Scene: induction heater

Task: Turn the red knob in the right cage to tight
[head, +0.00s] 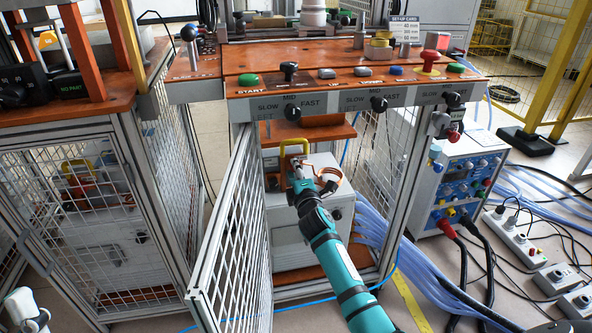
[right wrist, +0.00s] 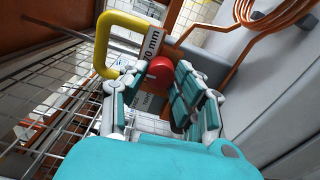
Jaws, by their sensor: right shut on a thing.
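The right cage stands in the middle of the head view, with its mesh door (head: 228,240) swung open. My right arm reaches through the opening, and its gripper (head: 298,180) is beside a yellow handle (head: 293,146). In the right wrist view the red knob (right wrist: 160,68) sits between the fingertips of my right gripper (right wrist: 158,82), which is shut on it. In the head view the gripper covers the knob. Part of my left gripper (head: 24,308) shows at the lower left edge, away from the cage; its jaws are unclear.
A copper coil (right wrist: 250,35) runs close to the right of the knob. A label plate (right wrist: 150,45) reading "0 mm" is beside the yellow handle. The control panel (head: 330,85) overhangs the cage opening. Blue hoses (head: 372,225) and a power unit (head: 470,175) stand right of the cage.

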